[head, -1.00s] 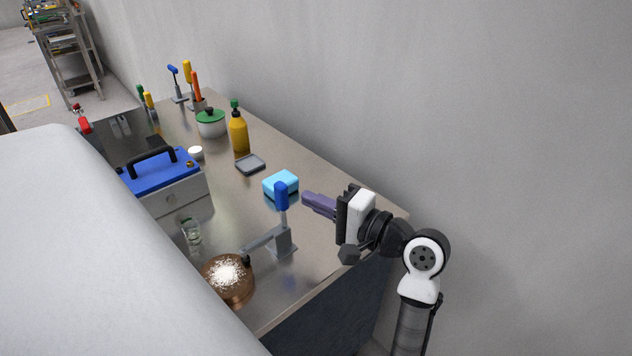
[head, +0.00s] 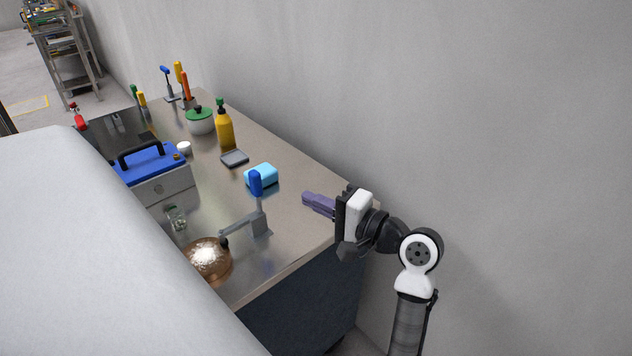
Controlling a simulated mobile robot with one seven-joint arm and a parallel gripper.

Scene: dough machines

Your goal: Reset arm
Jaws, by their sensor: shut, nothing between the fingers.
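My gripper (head: 319,204) has purple fingers and shows in the head view at the right end of the steel worktop (head: 215,188). Its fingers are shut with nothing between them and point left. They appear above the worktop's right corner, apart from the objects on it. My arm is bent, rising from the lower right beside the worktop and close to the grey wall.
A blue-handled clamp (head: 256,205), a light-blue block (head: 261,175) and a copper bowl of white powder (head: 208,260) stand left of my gripper. A yellow bottle (head: 224,128) and a blue-lidded box (head: 158,175) are farther off. The wall (head: 480,120) borders the right side.

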